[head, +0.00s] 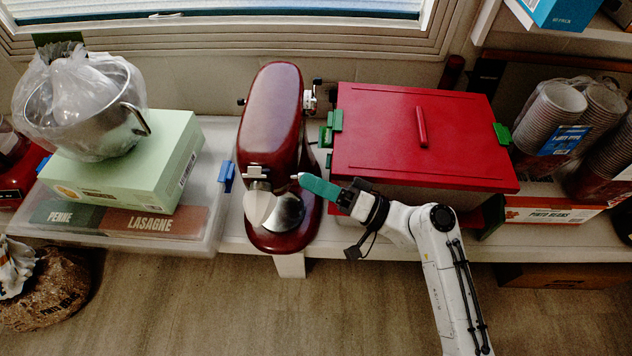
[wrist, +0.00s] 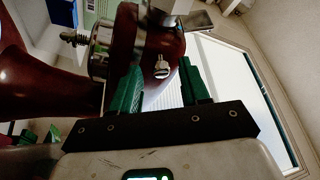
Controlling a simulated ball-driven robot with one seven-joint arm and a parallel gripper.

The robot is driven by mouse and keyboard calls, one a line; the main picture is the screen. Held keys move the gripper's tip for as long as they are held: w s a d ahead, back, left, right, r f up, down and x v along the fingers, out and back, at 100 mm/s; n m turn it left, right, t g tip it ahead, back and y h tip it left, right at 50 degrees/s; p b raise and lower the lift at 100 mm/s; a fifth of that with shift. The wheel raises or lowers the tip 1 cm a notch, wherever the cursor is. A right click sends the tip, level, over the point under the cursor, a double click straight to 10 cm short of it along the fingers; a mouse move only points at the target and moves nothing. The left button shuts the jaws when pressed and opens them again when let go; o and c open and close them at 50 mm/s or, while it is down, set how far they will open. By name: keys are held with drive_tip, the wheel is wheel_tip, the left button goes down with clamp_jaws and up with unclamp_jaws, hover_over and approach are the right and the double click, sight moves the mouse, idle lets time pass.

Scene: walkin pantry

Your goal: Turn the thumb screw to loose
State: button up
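A dark red stand mixer (head: 272,130) stands on the counter in the head view, and part of its body fills the left of the wrist view (wrist: 40,85). A small metal thumb screw (wrist: 161,66) sits on the red mixer head in the wrist view. In the head view a small pale knob (head: 295,177) at the mixer's right side looks like it. My gripper (head: 308,182) reaches in from the right with green fingers. In the wrist view my gripper (wrist: 161,74) is open, with the screw lined up in its gap. I cannot tell whether either finger touches it.
A red-lidded box (head: 380,140) with green clips stands close to the mixer's right, behind my gripper. At left, a clear bin (head: 215,225) carries a green carton (head: 150,175) and a bagged metal bowl (head: 110,130). The floor in front is mostly open.

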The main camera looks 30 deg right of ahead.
drive_tip(key=p+v, duration=0.1)
drive_tip(key=v, duration=0.9)
drive_tip(key=shift+s+d+p, duration=0.2)
drive_tip(key=shift+s+p, duration=0.1)
drive_tip(key=shift+s, duration=0.05)
